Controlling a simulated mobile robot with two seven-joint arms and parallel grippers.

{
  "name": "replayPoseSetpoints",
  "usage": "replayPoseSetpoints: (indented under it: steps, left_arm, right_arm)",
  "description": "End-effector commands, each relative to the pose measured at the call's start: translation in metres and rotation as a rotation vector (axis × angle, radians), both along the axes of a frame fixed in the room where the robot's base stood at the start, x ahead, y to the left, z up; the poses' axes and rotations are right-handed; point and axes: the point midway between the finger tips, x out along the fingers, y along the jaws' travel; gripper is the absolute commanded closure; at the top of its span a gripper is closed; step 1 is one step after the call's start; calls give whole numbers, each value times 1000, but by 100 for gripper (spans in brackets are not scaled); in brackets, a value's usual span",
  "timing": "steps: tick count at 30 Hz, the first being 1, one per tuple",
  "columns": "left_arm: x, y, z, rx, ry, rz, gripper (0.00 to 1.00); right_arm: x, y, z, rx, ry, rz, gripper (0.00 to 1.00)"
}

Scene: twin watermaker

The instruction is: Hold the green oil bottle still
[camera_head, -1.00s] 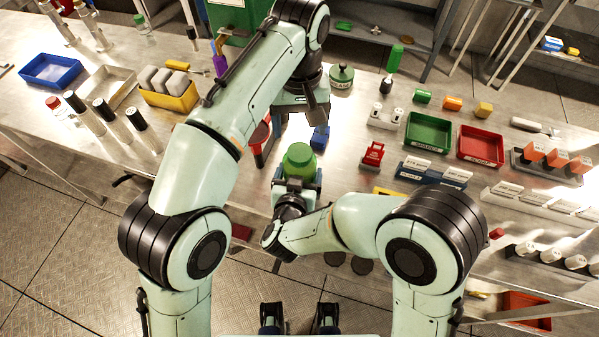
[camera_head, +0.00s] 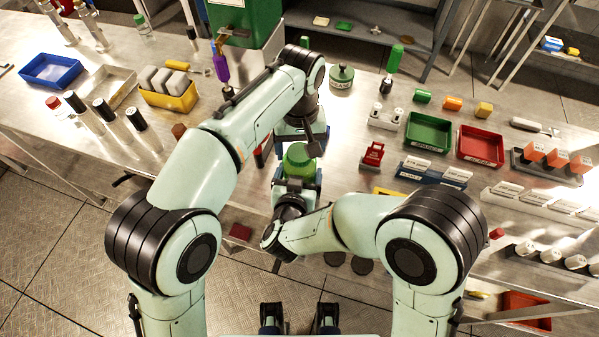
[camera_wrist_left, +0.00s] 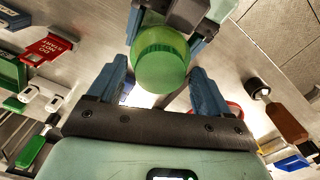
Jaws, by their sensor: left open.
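The green oil bottle (camera_head: 299,160) is upright near the middle of the bench in the head view. My right gripper (camera_head: 297,182) has its blue fingers on both sides of the bottle's body and is shut on it. My left gripper (camera_head: 304,137) is just beyond the bottle, its fingers mostly hidden by its own wrist. In the left wrist view, the bottle's round green top (camera_wrist_left: 162,60) lies between the left gripper's open blue fingers (camera_wrist_left: 160,72), with a gap on each side. The bottle's lower part is hidden.
A green lidded pot (camera_head: 341,77) stands behind and to the right. A red stand (camera_head: 373,154), a green tray (camera_head: 428,132) and a red tray (camera_head: 481,145) are on the right. A yellow bin (camera_head: 170,95) and several dark-capped bottles are on the left.

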Motion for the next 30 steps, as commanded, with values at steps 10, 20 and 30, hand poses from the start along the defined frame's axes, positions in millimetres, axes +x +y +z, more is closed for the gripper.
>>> replayPoseSetpoints:
  steps: [10,20,30]
  left_arm:
    - [0,0,0,0,0,-1,80]
    - [0,1,-1,-1,3,-413,80]
    - [0,0,0,1,2,-411,18]
  right_arm:
    - [0,0,1,1,-2,0,98]
    - [0,0,1,1,-2,0,98]
    - [0,0,1,1,-2,0,98]
